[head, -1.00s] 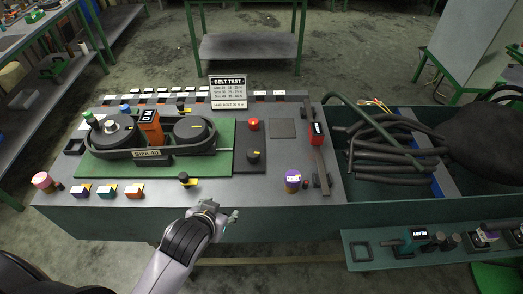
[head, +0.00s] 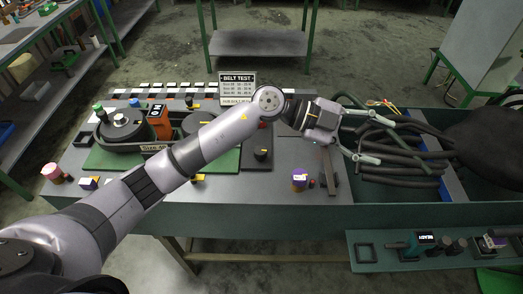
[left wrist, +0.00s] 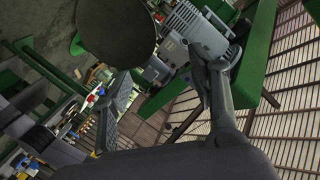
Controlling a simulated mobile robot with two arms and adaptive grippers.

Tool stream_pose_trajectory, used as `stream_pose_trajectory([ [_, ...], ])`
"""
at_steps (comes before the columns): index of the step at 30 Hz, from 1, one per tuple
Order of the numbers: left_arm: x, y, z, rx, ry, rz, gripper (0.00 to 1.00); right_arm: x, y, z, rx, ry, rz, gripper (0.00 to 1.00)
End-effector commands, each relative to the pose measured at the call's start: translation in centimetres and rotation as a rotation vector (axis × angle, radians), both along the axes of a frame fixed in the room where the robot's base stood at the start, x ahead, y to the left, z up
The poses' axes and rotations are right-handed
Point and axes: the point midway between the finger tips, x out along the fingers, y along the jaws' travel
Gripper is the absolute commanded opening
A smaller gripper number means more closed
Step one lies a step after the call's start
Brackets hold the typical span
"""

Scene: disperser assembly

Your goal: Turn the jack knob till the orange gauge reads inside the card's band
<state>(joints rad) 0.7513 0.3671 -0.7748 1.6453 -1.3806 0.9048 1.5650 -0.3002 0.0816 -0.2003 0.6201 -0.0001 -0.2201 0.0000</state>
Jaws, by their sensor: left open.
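The orange gauge (head: 158,122) stands upright at the back of the belt rig, between two dark pulleys; its reading is too small to make out. The BELT TEST card (head: 237,84) stands behind the rig; its band is not legible. A black knob (head: 262,154) sits on a dark plate right of the green board. Another dark knob with a yellow mark (head: 197,178) is at the board's front edge. I cannot tell which is the jack knob. My right gripper is not in view.
My left arm crosses the bench and hides part of the belt rig. A green bin with black hoses (head: 400,165) lies right of the bench. The left wrist view is tilted toward floor and shelving.

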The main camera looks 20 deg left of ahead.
Motion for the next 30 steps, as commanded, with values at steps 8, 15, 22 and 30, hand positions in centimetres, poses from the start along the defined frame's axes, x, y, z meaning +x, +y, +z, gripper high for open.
stream_pose_trajectory([
  [8,5.9,14.9,-6.8,0.927,0.220,0.133,0.54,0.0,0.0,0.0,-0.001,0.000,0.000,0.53],
  [15,7.8,25.1,-4.5,1.296,0.383,0.404,0.54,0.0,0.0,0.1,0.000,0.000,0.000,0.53],
  [22,7.8,26.2,-5.7,1.332,0.408,0.434,0.54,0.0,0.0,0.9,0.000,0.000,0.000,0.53],
  [30,7.7,26.1,-11.2,1.329,0.407,0.429,0.54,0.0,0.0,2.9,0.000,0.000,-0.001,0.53],
])
